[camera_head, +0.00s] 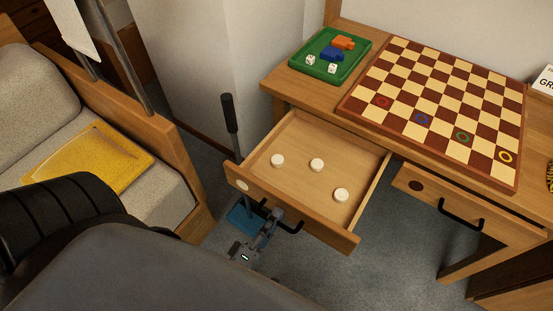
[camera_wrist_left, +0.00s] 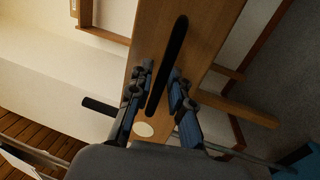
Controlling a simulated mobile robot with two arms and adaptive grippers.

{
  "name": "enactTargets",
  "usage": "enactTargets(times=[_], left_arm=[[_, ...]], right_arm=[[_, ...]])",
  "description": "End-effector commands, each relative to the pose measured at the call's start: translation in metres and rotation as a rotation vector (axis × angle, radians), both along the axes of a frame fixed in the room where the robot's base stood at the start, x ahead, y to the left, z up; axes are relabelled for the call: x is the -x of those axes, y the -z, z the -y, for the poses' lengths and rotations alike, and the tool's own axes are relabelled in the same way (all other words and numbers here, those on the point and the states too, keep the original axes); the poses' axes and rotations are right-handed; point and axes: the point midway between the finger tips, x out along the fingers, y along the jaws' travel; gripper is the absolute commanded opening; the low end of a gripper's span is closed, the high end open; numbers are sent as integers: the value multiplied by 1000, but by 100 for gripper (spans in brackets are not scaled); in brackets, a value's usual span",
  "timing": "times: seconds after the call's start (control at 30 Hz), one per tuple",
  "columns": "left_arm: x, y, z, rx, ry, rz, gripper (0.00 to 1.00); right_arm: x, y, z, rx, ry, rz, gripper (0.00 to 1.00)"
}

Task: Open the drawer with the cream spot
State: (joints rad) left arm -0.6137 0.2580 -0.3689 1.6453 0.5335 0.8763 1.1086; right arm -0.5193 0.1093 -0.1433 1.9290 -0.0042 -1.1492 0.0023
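The drawer with the cream spot (camera_head: 243,185) is pulled well out of the desk in the head view. Its tray (camera_head: 305,150) holds three cream round pieces (camera_head: 317,165). Its black bar handle (camera_head: 291,227) is on the front, and the handle also shows in the left wrist view (camera_wrist_left: 168,65). My left gripper (camera_head: 273,217) is at the left part of this handle. In the left wrist view its fingers stand apart, one on each side of the bar, with slight gaps. The cream spot also shows there (camera_wrist_left: 144,129). My right gripper is not in view.
A second drawer with a dark brown spot (camera_head: 416,186) is shut on the right. A checkerboard (camera_head: 437,105) and a green tray (camera_head: 330,55) with dice lie on the desk. A black-gripped pole (camera_head: 230,113) stands left of the open drawer. A couch with a yellow cushion (camera_head: 88,158) is at left.

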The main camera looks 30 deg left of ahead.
Motion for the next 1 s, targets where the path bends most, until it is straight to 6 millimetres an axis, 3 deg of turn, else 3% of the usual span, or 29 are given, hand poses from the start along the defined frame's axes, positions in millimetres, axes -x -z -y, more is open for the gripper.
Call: enactTargets(times=[0.5, 0.7, 1.0], left_arm=[[96, 18, -3, 0, 1, -6, 20], [112, 21, -4, 0, 2, -3, 20], [114, 20, -4, 0, 1, -2, 20]], right_arm=[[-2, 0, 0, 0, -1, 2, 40], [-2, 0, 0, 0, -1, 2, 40], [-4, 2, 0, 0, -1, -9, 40]])
